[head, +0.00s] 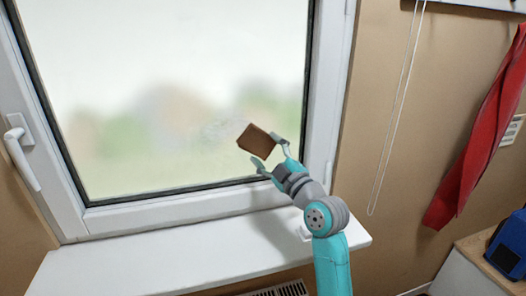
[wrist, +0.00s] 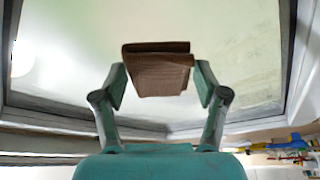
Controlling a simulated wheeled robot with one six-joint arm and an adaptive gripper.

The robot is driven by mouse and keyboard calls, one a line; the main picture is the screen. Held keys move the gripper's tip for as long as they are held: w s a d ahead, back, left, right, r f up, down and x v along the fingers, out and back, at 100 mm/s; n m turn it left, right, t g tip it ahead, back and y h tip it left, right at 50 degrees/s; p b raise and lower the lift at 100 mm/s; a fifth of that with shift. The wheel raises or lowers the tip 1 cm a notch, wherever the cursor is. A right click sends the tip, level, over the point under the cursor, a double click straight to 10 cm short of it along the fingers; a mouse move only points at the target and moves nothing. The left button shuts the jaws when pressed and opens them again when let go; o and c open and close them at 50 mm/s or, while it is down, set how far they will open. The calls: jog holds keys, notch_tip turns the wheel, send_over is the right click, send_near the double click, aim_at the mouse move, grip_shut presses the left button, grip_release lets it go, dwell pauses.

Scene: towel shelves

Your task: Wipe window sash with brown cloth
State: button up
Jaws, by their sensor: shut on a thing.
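The brown cloth (head: 257,141) is a small folded block in front of the lower right part of the window pane. My gripper (head: 270,152) is shut on it, with one finger on each side. In the wrist view the cloth (wrist: 158,70) sits between the two fingertips (wrist: 160,85), in front of the glass. I cannot tell whether it touches the pane. The window sash (head: 195,207) is a white frame around the glass (head: 170,60). A faint whitish smudge (head: 215,130) shows on the glass just left of the cloth.
A white handle (head: 22,152) is on the sash's left side. A white sill (head: 190,252) runs below, with a vent (head: 275,290) under it. A cord (head: 393,110) and a red towel (head: 478,140) hang at right. A blue box (head: 508,245) stands on a cabinet.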

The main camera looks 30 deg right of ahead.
aim_at(266, 139)
jog(key=shift+d+r, duration=0.1)
jog(key=shift+r, duration=0.05)
jog(key=shift+s+r, duration=0.1)
jog(key=shift+r, duration=1.3)
jog(key=shift+w+a, duration=0.95)
jog(key=shift+a, duration=1.8)
jog(key=shift+w+a, duration=0.9)
jog(key=shift+a, duration=1.85)
jog(key=shift+w+a, duration=0.95)
jog(key=shift+a, duration=1.8)
jog(key=shift+r, duration=1.6)
jog(key=shift+s+d, duration=0.55)
jog(key=shift+d, duration=1.2)
jog(key=shift+s+d, duration=0.5)
jog(key=shift+d, duration=1.25)
jog(key=shift+s+d, duration=0.55)
jog(key=shift+d, duration=1.2)
jog(key=shift+s+d, duration=0.3)
jog(key=shift+d, duration=0.55)
jog(key=shift+s+d, duration=0.35)
jog(key=shift+d, duration=0.55)
jog(key=shift+s+d, duration=0.3)
jog(key=shift+d, duration=0.55)
jog(key=shift+s+d, duration=0.2)
jog(key=shift+d, duration=0.2)
